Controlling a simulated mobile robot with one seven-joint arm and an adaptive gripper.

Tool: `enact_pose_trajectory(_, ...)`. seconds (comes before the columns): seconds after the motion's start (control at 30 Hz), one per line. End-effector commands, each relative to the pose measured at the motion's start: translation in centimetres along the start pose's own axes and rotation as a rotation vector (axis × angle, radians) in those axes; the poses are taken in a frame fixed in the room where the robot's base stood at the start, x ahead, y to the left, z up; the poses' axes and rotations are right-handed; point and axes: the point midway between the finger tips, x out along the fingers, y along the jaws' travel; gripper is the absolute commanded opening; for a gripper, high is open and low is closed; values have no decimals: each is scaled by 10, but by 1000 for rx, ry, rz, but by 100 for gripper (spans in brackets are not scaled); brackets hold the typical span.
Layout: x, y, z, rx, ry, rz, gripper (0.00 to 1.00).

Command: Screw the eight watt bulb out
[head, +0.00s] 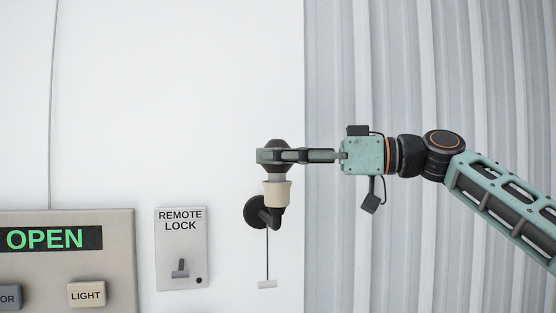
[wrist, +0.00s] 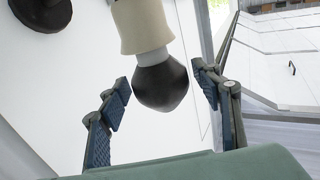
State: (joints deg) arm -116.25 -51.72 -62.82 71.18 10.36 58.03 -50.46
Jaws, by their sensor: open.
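The bulb (wrist: 161,85) is dark and rounded, with a pale neck. It sits in a cream socket (head: 277,193) on a black round wall mount (head: 257,211). My gripper (head: 270,156) reaches in from the right at the bulb's height. In the wrist view my gripper (wrist: 165,88) is open, with one finger on each side of the bulb. A gap shows on both sides. No watt marking is readable on the bulb.
A pull cord with a pale handle (head: 267,284) hangs below the socket. A REMOTE LOCK switch plate (head: 181,248) and a panel (head: 120,262) with an OPEN display and buttons are at lower left. The white wall above is clear; corrugated metal (head: 400,60) is at right.

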Motion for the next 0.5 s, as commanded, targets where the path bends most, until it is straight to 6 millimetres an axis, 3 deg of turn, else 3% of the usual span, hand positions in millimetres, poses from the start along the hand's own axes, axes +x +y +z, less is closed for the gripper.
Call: enact_pose_trajectory(0.5, 0, 0, 5, -3, -2, 204, 59)
